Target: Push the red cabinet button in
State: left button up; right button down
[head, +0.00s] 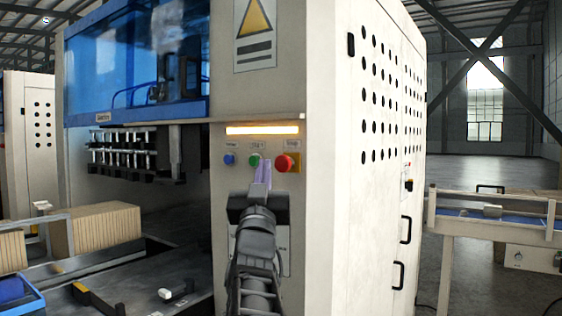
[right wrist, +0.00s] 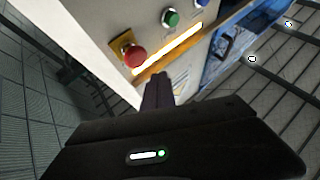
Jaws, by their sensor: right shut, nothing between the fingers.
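The red button (head: 286,163) is a mushroom head on a yellow plate, at the right end of a row of buttons on the beige cabinet front (head: 312,80). In the right wrist view the red button (right wrist: 133,56) stands out from its plate, left of the fingers. My right gripper (head: 263,170) is shut and empty, its fingertips raised in front of the panel, just left of the red button and beside the green one. The right wrist view also shows the shut fingers (right wrist: 158,88), apart from the red button. My left gripper is not in view.
A green button (head: 254,160) and a blue button (head: 229,159) sit left of the red one. A lit strip (head: 262,130) runs above them. Cardboard stacks (head: 105,228) lie at left by the machine opening. A conveyor (head: 490,215) stands at right.

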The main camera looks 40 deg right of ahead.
aim_at(277, 158)
jog(key=shift+w+d, duration=0.2)
jog(key=shift+d, duration=0.45)
jog(key=shift+w+d, duration=0.2)
jog(key=shift+d, duration=0.4)
jog(key=shift+d, duration=0.15)
dwell(1.0)
jog(key=shift+w+d+b, duration=0.1)
jog(key=shift+d+b, duration=0.2)
jog(key=shift+b, duration=0.05)
jog(key=shift+w+d, duration=0.15)
jog(key=shift+d, duration=0.3)
dwell(0.7)
jog(key=shift+a, duration=0.1)
jog(key=shift+s+a+b, duration=0.3)
jog(key=shift+a+b, duration=0.15)
jog(key=shift+a, duration=0.35)
